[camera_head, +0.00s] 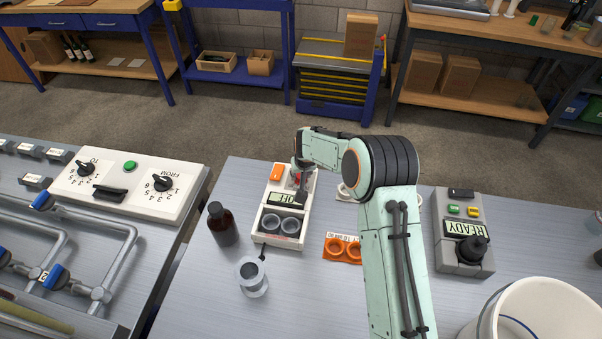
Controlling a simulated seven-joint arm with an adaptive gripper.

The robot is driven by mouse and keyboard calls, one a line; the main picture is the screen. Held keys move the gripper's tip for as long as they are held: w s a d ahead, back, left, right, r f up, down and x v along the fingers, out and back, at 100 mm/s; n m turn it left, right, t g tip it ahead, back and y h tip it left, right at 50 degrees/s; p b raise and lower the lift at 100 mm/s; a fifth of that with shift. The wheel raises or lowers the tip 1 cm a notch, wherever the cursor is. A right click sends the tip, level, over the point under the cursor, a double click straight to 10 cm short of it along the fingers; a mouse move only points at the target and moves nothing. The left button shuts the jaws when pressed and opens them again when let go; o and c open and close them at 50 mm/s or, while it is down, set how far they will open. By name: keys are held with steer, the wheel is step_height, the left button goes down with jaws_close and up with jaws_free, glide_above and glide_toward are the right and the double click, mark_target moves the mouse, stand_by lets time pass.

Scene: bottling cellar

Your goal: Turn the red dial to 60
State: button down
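The display seems to read OFF, turned over in this view. A bit of red, likely the red dial (295,177), shows at the device's far right, mostly hidden by my gripper. My gripper (300,188) points down over that spot, its dark fingers at or close to the dial. Whether they touch or grip it cannot be made out.
A brown bottle (221,224) and a small metal cup (252,276) stand left of the device. An orange two-ring holder (342,248) lies to its right. Further right are a grey READY box (461,230) with a black knob and a white bucket (540,312).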

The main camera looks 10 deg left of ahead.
steer(key=shift+m, duration=0.4)
steer(key=m+h, duration=0.1)
steer(key=m, duration=0.1)
steer(key=m+h, duration=0.1)
steer(key=m, duration=0.1)
steer(key=shift+a+m, duration=0.2)
steer(key=shift+m, duration=0.1)
steer(key=m+h, duration=0.1)
steer(key=m, duration=0.2)
steer(key=m+h, duration=0.1)
steer(key=m, duration=0.2)
steer(key=shift+a+f+g, duration=0.1)
steer(key=shift+g, duration=0.2)
steer(key=shift+m+h, duration=0.3)
steer(key=c, duration=0.8)
jaws_free()
steer(key=shift+c, duration=0.2)
